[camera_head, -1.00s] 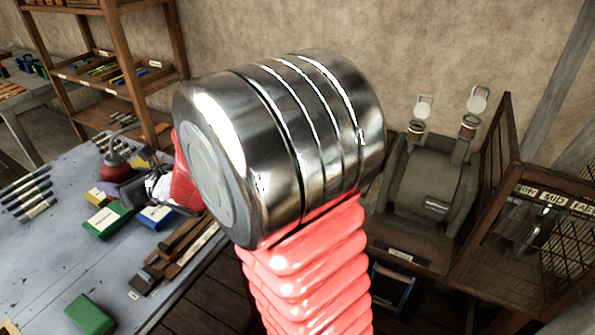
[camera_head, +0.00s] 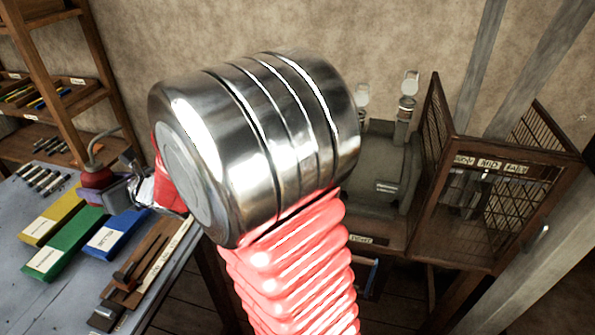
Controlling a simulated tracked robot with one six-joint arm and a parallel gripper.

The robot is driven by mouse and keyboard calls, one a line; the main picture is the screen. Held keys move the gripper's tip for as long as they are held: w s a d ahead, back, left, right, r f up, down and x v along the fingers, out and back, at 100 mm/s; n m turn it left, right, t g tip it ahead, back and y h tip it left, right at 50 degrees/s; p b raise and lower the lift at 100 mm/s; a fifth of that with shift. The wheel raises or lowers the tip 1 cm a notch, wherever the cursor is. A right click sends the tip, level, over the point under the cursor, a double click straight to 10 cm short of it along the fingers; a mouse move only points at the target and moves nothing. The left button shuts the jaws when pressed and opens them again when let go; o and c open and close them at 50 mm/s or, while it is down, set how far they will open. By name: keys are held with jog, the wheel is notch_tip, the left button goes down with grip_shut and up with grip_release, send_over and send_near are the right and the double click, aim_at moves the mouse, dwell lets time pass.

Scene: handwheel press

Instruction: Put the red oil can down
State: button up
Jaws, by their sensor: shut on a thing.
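The red oil can (camera_head: 97,177) has a rounded red body and a thin grey spout. It shows at the left, upright, over the far part of the blue-grey workbench (camera_head: 30,270). My gripper (camera_head: 117,188) is beside the can at its right and is shut on it. The jaws are small in the picture and partly hidden by my own arm. I cannot tell whether the can's base touches the bench or is a little above it.
Yellow (camera_head: 52,220), green (camera_head: 66,243) and blue (camera_head: 117,234) labelled boxes lie just in front of the can. Wooden-handled tools (camera_head: 140,265) lie along the bench's right edge. Several dark rods (camera_head: 45,178) lie left. A mesh cage (camera_head: 500,200) stands right.

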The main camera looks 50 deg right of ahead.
jog(key=s+d+f+m+h, duration=0.1)
jog(key=s+d+m+h, duration=0.15)
jog(key=d, duration=1.15)
jog(key=s+d+f+m+h, duration=0.15)
jog(key=d+h, duration=0.25)
jog(key=d, duration=0.9)
jog(key=s+d+m+g+h, duration=0.1)
jog(key=s+d+h, duration=0.1)
jog(key=s+d, duration=0.6)
jog(key=s+d+m+g+h, duration=0.1)
jog(key=s+d+m+h, duration=0.1)
jog(key=s+d, duration=0.7)
jog(key=d+h, duration=0.1)
jog(key=d, duration=0.5)
jog(key=shift+s+f, duration=0.3)
jog(key=shift+f, duration=0.05)
jog(key=shift+f, duration=3.15)
jog(key=shift+a+f, duration=0.1)
